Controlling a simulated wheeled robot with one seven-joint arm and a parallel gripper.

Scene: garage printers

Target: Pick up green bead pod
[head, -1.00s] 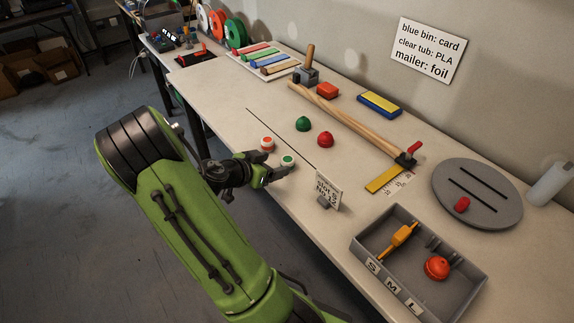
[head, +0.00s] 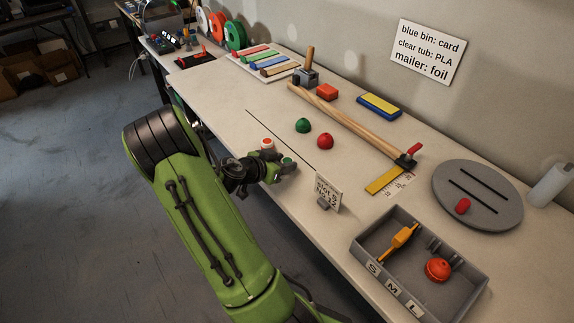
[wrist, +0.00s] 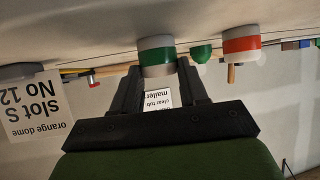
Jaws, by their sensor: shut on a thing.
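The green bead pod is a short white cylinder with a green part (head: 288,162), near the front edge of the bench. It also shows in the wrist view (wrist: 156,44), between my fingertips. My gripper (head: 279,172) reaches in from the left and is shut on the pod. In the wrist view the two fingers (wrist: 158,76) press on its sides. In the head view the fingers partly hide it, and I cannot tell whether it is clear of the bench top.
A green dome (head: 303,125) and a red dome (head: 325,141) sit farther back. A slot sign (head: 328,191) stands to the right, before a grey tray (head: 366,238).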

